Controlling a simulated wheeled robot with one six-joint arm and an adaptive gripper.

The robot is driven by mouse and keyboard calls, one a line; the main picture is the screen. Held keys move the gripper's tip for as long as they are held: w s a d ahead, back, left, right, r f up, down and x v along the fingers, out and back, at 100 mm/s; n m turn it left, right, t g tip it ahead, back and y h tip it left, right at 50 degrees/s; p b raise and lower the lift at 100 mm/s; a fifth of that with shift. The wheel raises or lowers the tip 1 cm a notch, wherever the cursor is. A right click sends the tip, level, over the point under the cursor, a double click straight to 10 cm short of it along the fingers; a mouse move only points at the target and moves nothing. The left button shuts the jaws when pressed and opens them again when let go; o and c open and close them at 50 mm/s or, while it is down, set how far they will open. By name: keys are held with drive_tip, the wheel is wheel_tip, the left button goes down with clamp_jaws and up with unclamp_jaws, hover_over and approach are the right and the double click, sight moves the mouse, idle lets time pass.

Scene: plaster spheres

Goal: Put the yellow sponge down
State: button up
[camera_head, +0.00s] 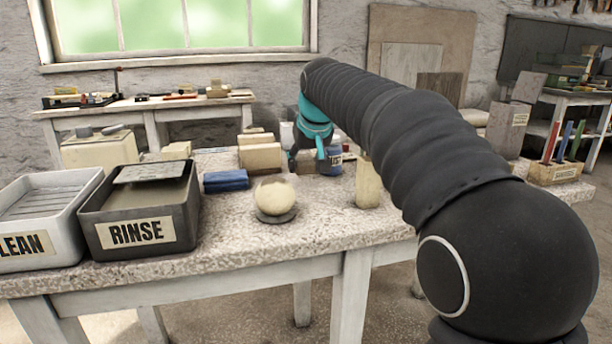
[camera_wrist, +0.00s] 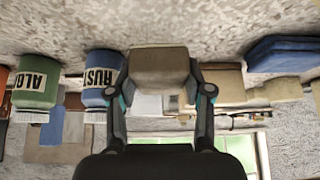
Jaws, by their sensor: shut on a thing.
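My gripper (camera_wrist: 160,90) is shut on a block-shaped sponge (camera_wrist: 158,62), with one finger pressed to each side. The sponge looks dull tan in the shade rather than bright yellow. The wrist view is upside down. I cannot tell whether the sponge touches the tabletop.
A blue jar (camera_head: 335,161) stands close by my gripper; a green jar (camera_wrist: 38,84) is beyond it. Tan blocks (camera_head: 260,157), a folded blue cloth (camera_head: 226,181), a pale sphere (camera_head: 274,196) on a dark stand and the RINSE tub (camera_head: 137,234) are left. The front middle tabletop is clear.

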sight(306, 174)
drive_tip(key=shift+f, duration=1.4)
drive_tip(key=shift+f, duration=0.15)
drive_tip(key=o, duration=1)
drive_tip(key=shift+s+d+r, duration=0.1)
drive_tip(key=shift+r, duration=0.25)
drive_tip(key=v, duration=1.1)
drive_tip(key=shift+s+r+p, duration=0.2)
drive_tip(key=shift+r+p, duration=0.05)
drive_tip(key=shift+p, duration=0.15)
